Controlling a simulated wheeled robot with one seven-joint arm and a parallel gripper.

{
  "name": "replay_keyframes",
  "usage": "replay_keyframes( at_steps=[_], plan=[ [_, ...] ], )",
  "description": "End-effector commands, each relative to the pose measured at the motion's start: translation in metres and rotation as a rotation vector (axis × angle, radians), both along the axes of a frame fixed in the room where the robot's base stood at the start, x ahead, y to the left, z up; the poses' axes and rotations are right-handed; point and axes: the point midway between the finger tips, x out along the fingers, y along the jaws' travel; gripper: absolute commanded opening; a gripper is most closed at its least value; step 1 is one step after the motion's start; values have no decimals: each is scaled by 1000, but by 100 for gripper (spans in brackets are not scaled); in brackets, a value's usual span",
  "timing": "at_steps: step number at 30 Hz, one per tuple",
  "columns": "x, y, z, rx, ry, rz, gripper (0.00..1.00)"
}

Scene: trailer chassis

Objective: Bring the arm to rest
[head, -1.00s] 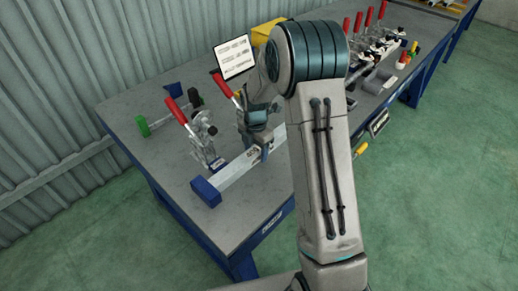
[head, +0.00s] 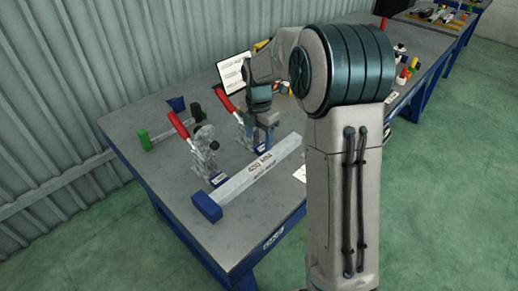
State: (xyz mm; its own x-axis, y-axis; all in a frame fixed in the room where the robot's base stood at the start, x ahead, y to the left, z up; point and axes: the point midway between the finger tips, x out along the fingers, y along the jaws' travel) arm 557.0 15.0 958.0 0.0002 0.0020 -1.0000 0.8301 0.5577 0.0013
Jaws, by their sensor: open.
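My arm (head: 345,180) stands large in the right half of the head view, bent at the elbow, and reaches back over the workbench (head: 235,235). My gripper (head: 260,140) is open, fingers pointing down, just behind a grey bar with a blue end block (head: 207,205) and "400 MM" lettering. Its fingers look empty and apart from the bar, though their exact height is hard to tell.
Two red-handled toggle clamps, one at the left (head: 205,150), stand close by the gripper. A bar with a green end (head: 145,139) lies behind them. A white sign (head: 234,73) stands at the back. My arm hides much of the bench's right part. Green floor is clear at right.

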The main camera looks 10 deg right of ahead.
Motion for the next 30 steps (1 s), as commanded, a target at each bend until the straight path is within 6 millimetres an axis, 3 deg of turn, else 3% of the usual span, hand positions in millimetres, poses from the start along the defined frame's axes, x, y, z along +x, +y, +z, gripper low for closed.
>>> replay_keyframes(
  at_steps=[3,9,14,21,30],
  plan=[
    [0,0,12,0,-2,0,62],
    [-1,0,17,0,0,-8,62],
    [-16,0,29,-5,-19,-134,62],
    [-70,-4,58,-2,-75,-579,62],
    [-145,-9,79,55,-139,-1180,62]
  ],
)
